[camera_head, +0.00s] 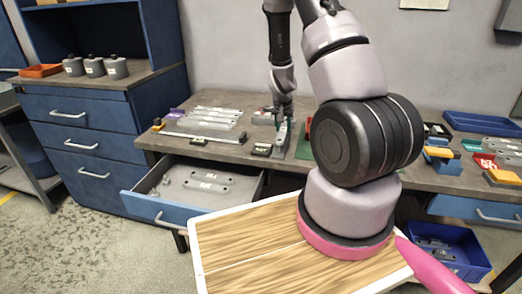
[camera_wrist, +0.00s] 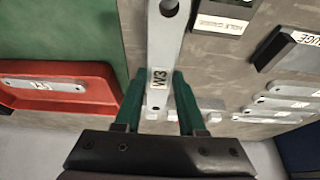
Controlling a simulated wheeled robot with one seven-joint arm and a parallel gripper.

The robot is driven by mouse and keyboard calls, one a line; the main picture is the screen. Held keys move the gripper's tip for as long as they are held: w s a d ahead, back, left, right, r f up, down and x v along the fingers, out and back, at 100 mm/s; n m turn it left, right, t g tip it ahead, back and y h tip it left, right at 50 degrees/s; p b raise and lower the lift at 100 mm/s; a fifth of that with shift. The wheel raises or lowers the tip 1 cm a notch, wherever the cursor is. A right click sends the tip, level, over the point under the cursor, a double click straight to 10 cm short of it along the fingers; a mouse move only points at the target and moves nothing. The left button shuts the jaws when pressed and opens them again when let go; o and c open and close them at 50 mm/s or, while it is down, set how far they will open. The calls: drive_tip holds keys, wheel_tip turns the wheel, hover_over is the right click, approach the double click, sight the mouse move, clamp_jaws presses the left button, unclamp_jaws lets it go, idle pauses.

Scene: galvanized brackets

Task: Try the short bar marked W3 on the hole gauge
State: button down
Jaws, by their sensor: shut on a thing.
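The short bar marked W3 (camera_wrist: 163,45) is a pale grey metal strip with a round hole near its far end. In the wrist view my gripper (camera_wrist: 154,88) has its green fingers on both sides of the bar at its label. In the head view my gripper (camera_head: 283,112) is over the bench, with the bar (camera_head: 281,138) beneath it. A black label block reading HOLE GAUGE (camera_wrist: 221,24) lies just right of the bar; it also shows in the head view (camera_head: 262,149). Which metal piece is the gauge itself is unclear. I cannot tell whether the bar touches the bench.
A green mat (camera_wrist: 60,30) and a red tray (camera_wrist: 102,72) holding another labelled bar (camera_wrist: 42,85) lie left of the bar in the wrist view. Several long bars (camera_head: 208,118) lie at the bench's left. An open drawer (camera_head: 160,210) holds brackets. A wooden board (camera_head: 245,245) is in front.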

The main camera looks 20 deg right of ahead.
sight(283, 131)
drive_tip(key=shift+r, duration=0.2)
drive_tip(key=shift+f, duration=0.1)
drive_tip(key=shift+f, duration=0.45)
drive_tip(key=shift+f, duration=1.5)
idle(0.3)
idle(1.4)
drive_tip(key=shift+c, duration=2.1)
unclamp_jaws()
drive_tip(key=shift+r, duration=0.1)
drive_tip(key=v, duration=1)
drive_tip(key=shift+s+r, duration=0.15)
drive_tip(key=shift+r, duration=0.15)
